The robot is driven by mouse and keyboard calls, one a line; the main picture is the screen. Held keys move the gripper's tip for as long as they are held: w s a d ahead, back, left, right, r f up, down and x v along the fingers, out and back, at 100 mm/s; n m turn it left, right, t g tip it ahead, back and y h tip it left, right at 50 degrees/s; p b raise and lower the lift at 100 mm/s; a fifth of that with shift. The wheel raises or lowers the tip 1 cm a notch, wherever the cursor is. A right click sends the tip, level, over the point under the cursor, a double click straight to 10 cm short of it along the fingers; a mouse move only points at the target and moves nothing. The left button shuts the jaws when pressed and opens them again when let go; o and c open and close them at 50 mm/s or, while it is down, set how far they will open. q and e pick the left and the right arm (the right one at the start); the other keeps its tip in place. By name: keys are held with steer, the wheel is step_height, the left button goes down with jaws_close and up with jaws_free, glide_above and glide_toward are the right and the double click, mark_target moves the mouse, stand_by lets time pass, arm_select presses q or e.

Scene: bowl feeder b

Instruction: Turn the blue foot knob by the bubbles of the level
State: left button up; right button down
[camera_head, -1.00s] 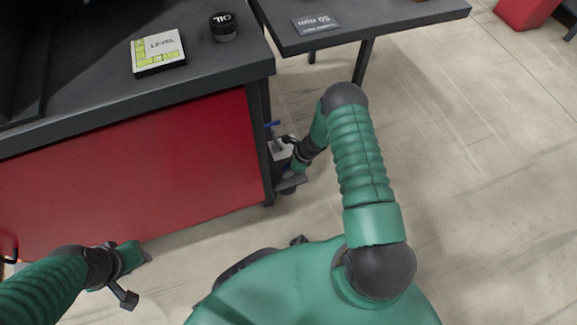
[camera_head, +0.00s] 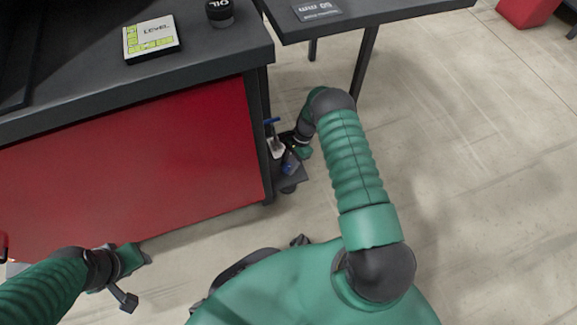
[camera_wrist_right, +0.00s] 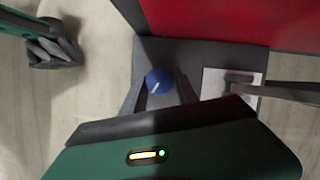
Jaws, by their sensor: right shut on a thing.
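The blue foot knob (camera_wrist_right: 158,81) with a white mark sits between the two fingers of my right gripper (camera_wrist_right: 160,93) in the right wrist view. The gripper is shut on it. In the head view the blue knob (camera_head: 289,163) shows low at the bench's right end, below my right wrist (camera_head: 303,138). The level (camera_head: 152,39) is a flat square with yellow-green vials, lying on the bench top. Its bubbles are too small to read. My left gripper (camera_head: 138,262) is low at the left, in front of the red panel, away from the knob.
The dark bench (camera_head: 120,95) has a red front panel (camera_head: 130,160). A black oil jar (camera_head: 220,12) stands near the level. A white plate (camera_wrist_right: 215,82) with a dark bar lies right of the knob. A side table (camera_head: 370,12) carries a grey label plate (camera_head: 317,10).

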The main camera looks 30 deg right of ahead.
steer(key=shift+n, duration=0.6)
steer(key=c, duration=0.9)
jaws_free()
steer(key=shift+c, duration=0.2)
steer(key=p+v, duration=0.7)
steer(key=v, duration=0.9)
steer(key=shift+w+r, duration=0.35)
steer(key=shift+d, duration=0.1)
